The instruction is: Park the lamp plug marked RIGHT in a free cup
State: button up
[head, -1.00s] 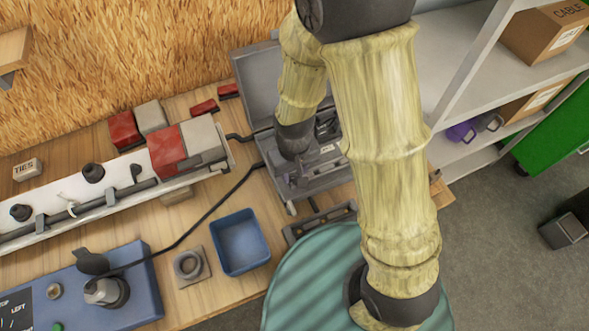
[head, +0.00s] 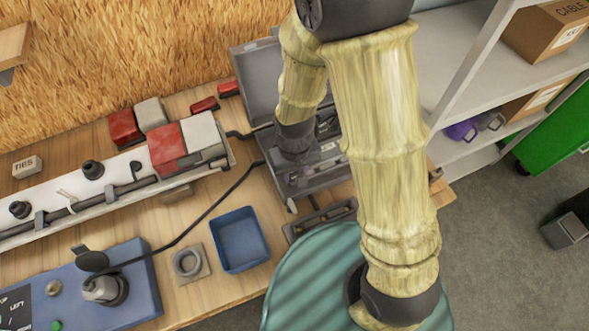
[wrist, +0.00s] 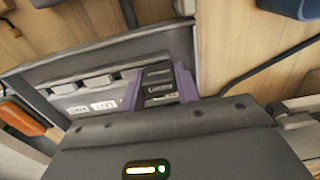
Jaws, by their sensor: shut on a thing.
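My gripper (wrist: 158,92) has purple fingers and is shut on a dark block with small pale lettering (wrist: 158,76). I cannot read the lettering as RIGHT. The block is over or in the open grey case (wrist: 185,45), and I cannot tell whether it is lifted clear. Pale labels, one seemingly LEFT (wrist: 104,105), sit beside it. In the head view my arm partly hides the case (head: 258,85), and the fingertips are hard to make out. Two black cup-like pieces (head: 92,169) (head: 19,209) stand on the white bar. A grey ring (head: 188,263) sits on a square plate.
A blue panel (head: 140,285) carries a grey socket or plug (head: 104,290) with a black cable. A blue bin (head: 240,240) stands near the bench front. Bare wood shows around the bin and ring.

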jog(key=shift+f, duration=0.15)
jog(key=o, duration=1.4)
jog(key=shift+w+d, duration=0.1)
jog(key=shift+r+p, duration=0.45)
jog(key=shift+r, duration=0.15)
jog(key=shift+a+r+p, duration=0.2)
jog(key=shift+r+p, duration=0.25)
jog(key=shift+r, duration=0.1)
jog(key=shift+d+r+p, duration=0.15)
jog(key=shift+r+p, duration=2)
jog(key=shift+r, duration=0.25)
